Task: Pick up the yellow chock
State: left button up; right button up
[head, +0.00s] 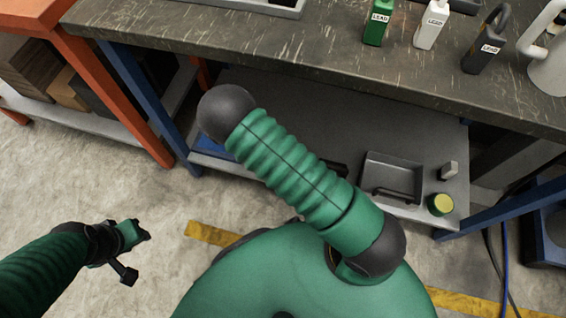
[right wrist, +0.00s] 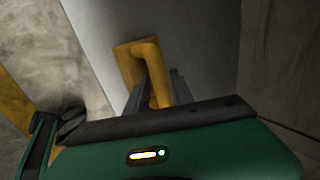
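The yellow chock (right wrist: 144,58) shows in the right wrist view as a bent yellow bar against a grey surface. The two grey fingers of my right gripper (right wrist: 160,92) stand on either side of its lower leg. I cannot tell whether they press on it or are still apart from it. In the head view the chock and my right gripper are hidden, and my green right arm crosses the middle. My left gripper (head: 138,254) is open and empty, over the floor at the lower left.
A workbench (head: 330,48) holds green, white and dark bottles marked LEAD. Its lower shelf (head: 290,112) carries a grey tray (head: 392,172) and a round yellow-topped tin (head: 440,204). Blue and orange table legs frame the sides. Open floor lies at the left.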

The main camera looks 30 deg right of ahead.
jog(key=shift+d, duration=0.15)
jog(key=shift+c, duration=0.2)
jog(key=shift+a+r, duration=0.15)
jog(key=shift+a, duration=0.05)
grip_shut()
jog(key=shift+w+d, duration=0.1)
dwell(0.8)
